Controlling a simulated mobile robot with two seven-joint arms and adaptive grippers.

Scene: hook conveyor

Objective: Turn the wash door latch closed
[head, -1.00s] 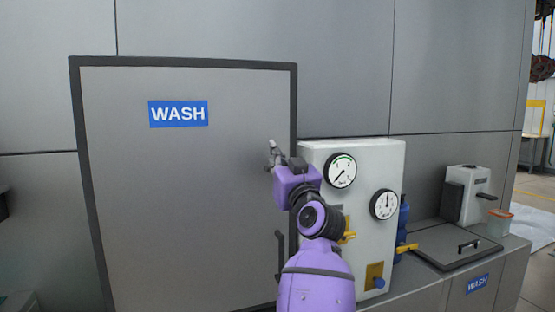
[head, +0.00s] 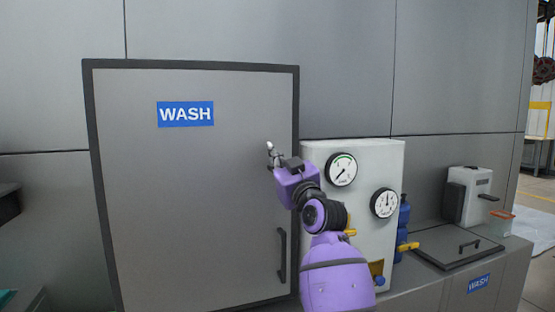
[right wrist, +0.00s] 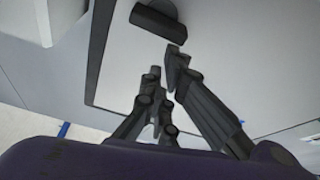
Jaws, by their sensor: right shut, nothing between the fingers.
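The grey wash door (head: 190,210) has a dark frame and a blue WASH sign (head: 185,114). It appears flush in the wall. My right gripper (head: 271,150) is in front of the door's upper right part, shut and empty. In the right wrist view its dark fingers (right wrist: 166,68) point at a dark bar on a round base, which looks like the latch (right wrist: 159,22). The fingertips look close below the bar, with a gap between them. In the head view the latch is hidden or cannot be told from the gripper. My left gripper is not in view.
A dark vertical handle (head: 282,256) is low on the door's right side. A white gauge panel (head: 365,225) stands right of the door, close to my right arm. A counter with a dark lid (head: 460,252) and a grey-white container (head: 468,196) lies further right.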

